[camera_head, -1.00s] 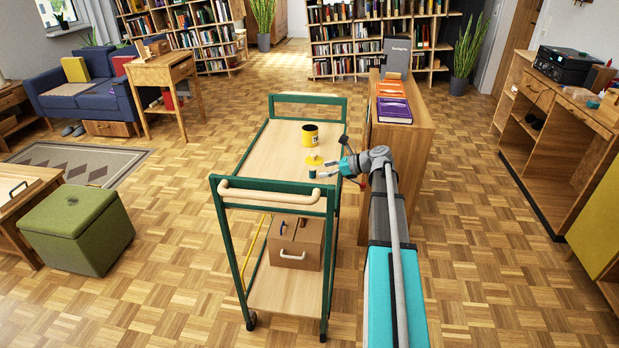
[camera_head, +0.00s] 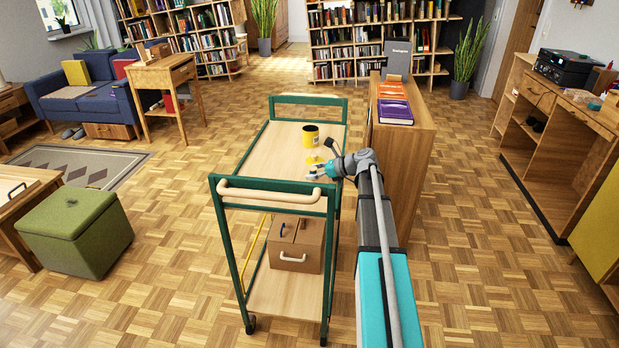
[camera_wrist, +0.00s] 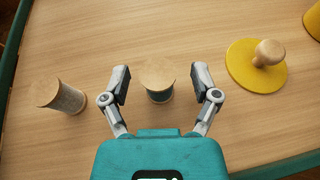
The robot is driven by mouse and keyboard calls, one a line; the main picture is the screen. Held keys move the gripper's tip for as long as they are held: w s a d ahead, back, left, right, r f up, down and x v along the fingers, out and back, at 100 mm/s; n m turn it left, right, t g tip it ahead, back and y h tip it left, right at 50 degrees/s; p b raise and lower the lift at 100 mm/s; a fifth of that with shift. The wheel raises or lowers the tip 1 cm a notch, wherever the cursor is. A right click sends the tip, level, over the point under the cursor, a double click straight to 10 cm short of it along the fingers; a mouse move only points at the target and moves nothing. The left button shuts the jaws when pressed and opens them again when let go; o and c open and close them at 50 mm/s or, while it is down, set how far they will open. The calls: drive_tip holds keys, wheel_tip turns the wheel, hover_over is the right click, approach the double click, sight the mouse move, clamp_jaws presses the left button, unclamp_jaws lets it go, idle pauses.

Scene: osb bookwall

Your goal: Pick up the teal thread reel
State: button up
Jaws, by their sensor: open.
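A thread reel (camera_wrist: 160,95) with a pale wooden top and dark thread that looks teal stands upright on the trolley top between my fingers in the wrist view. My gripper (camera_wrist: 161,80) is open, with one finger on each side of this reel and a visible gap to both. A second reel (camera_wrist: 68,98) with greyish thread stands apart to the left of the left finger. In the head view my gripper (camera_head: 316,172) is low over the trolley's right side, and the reels are hidden or too small to make out there.
A yellow disc with a wooden knob (camera_wrist: 258,68) lies right of the right finger. A yellow mug (camera_head: 310,136) stands farther back on the green-framed trolley (camera_head: 262,165). A low bookshelf (camera_head: 408,165) stands close on the trolley's right. The trolley top's left part is clear.

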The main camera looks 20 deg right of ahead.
idle(0.6)
drive_tip(key=c, duration=1)
